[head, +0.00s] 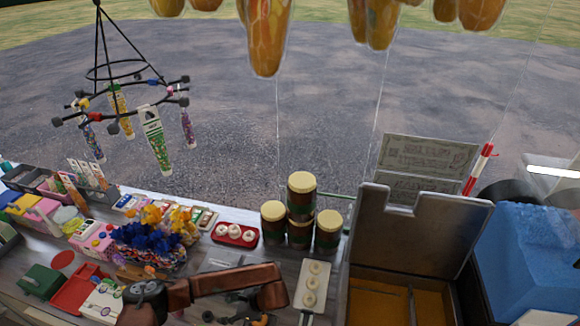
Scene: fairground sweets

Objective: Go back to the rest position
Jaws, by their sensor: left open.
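My left arm's reddish-brown link (225,284) reaches across the front of the counter (215,262), bending down at its right end. My left gripper (236,319) is small and dark at the bottom edge, partly cut off by the frame. It is open, and I see nothing held in it. My right gripper is not in view.
Right of the arm lies a white tray (306,302) of rings. Behind stand stacked cream-lidded jars (301,203) and a red tray (250,239). An open metal box (405,240) and blue block (530,265) stand right. A tube rack (110,75) hangs upper left.

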